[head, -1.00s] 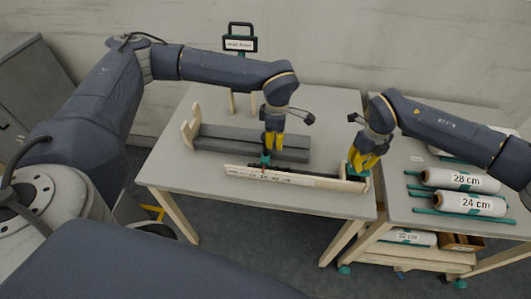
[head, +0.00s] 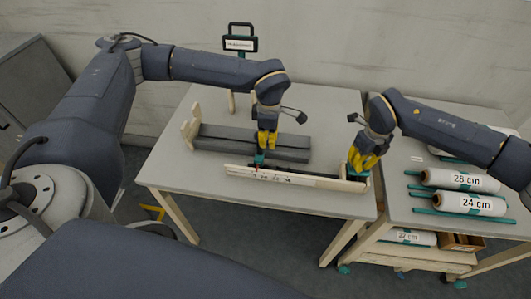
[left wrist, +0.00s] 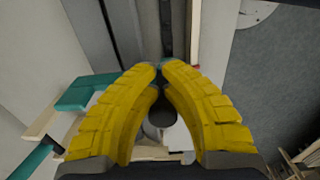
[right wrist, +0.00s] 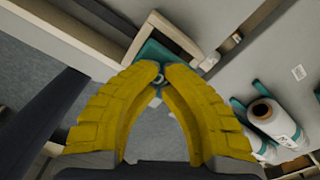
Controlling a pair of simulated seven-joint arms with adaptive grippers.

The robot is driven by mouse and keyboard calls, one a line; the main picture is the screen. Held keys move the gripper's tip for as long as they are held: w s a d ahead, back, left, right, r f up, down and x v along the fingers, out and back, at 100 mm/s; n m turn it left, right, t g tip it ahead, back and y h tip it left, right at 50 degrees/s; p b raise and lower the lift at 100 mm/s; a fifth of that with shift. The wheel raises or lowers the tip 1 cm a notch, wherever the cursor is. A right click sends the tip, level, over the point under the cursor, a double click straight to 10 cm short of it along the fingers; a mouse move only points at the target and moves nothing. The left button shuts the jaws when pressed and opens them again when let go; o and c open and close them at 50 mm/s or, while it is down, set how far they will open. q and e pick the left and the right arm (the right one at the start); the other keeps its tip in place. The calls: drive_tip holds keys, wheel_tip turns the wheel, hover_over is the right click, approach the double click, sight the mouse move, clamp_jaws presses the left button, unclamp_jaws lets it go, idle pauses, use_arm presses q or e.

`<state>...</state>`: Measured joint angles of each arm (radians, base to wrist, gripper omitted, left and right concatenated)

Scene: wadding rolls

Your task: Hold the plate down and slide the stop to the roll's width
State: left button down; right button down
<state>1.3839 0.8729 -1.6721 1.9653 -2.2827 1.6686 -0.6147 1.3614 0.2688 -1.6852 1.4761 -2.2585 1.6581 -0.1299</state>
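A pale measuring board with printed numbers (head: 235,172) runs along the front of the left table. The small teal stop (head: 259,158) sits at its left part, directly under my left gripper (head: 265,150). The plate is partly hidden by the fingers.
A long grey block (head: 220,142) lies behind the board. A sign on a stand (head: 240,44) is at the back; its text is unreadable. On the right table lie white rolls labelled 28 cm (head: 452,179) and 24 cm (head: 472,204). A box (head: 460,242) is on the shelf below.

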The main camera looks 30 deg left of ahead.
use_arm(q)
drive_tip(key=shift+s+a, duration=0.25)
drive_tip(key=shift+a, duration=0.4)
use_arm(e)
drive_tip(key=shift+f, duration=0.1)
use_arm(q)
drive_tip(key=shift+w+d, duration=0.1)
drive_tip(key=shift+d, duration=0.05)
drive_tip(key=shift+w+d, duration=0.2)
drive_tip(key=shift+d, duration=0.35)
drive_tip(key=shift+w+d, duration=0.15)
drive_tip(key=shift+d, duration=0.35)
use_arm(e)
drive_tip(key=shift+r, duration=4.05)
use_arm(q)
drive_tip(key=shift+r, duration=0.15)
wheel_tip(320, 180, up, 9)
